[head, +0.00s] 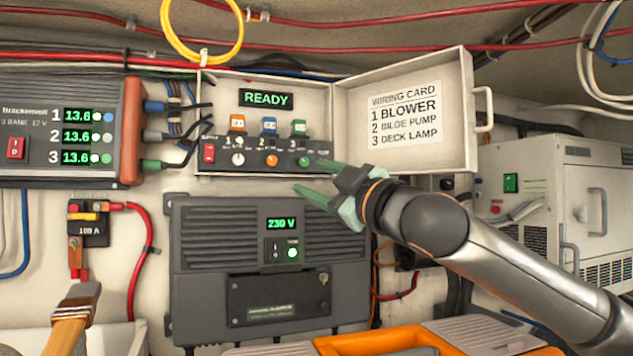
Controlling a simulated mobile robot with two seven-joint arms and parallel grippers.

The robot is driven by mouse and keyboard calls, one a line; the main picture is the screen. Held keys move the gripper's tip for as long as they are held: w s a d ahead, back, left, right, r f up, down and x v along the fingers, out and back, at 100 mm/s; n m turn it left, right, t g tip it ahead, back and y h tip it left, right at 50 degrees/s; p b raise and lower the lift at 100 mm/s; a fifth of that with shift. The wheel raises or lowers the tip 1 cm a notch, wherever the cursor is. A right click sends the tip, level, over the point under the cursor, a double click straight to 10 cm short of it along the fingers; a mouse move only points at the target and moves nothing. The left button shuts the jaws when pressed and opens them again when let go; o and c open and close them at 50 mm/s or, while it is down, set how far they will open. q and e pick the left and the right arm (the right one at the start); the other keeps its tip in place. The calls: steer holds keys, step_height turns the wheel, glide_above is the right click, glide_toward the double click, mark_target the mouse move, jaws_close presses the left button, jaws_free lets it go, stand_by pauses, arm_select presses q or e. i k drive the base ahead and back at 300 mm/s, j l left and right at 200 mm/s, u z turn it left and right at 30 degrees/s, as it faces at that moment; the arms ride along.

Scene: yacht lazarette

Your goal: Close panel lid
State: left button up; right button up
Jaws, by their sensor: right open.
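The panel box (325,125) is on the wall at upper centre, with a lit READY display (266,98) and a row of three numbered plugs and knobs inside. Its cream lid (352,117) is swung open to the right, showing a wiring card (405,112) on its inner face and a handle (484,108) on its right edge. My right gripper (316,182) is in front of the box's lower right corner, below the lid's hinge side. Its pale green fingers are apart and nothing shows between them. My left gripper is out of view.
A grey 230 V unit (190,250) is mounted below the box. A battery charger (60,168) with cables stands left. A white cabinet (540,160) is at right. An orange and grey case (375,341) and a brush (75,315) are in front.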

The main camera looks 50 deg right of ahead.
mark_target(417, 116)
steer(key=k+j, duration=0.15)
steer(key=k, duration=0.35)
steer(key=k+j, duration=0.15)
steer(key=k, duration=0.35)
steer(key=k+j, duration=0.2)
steer(key=k, duration=0.25)
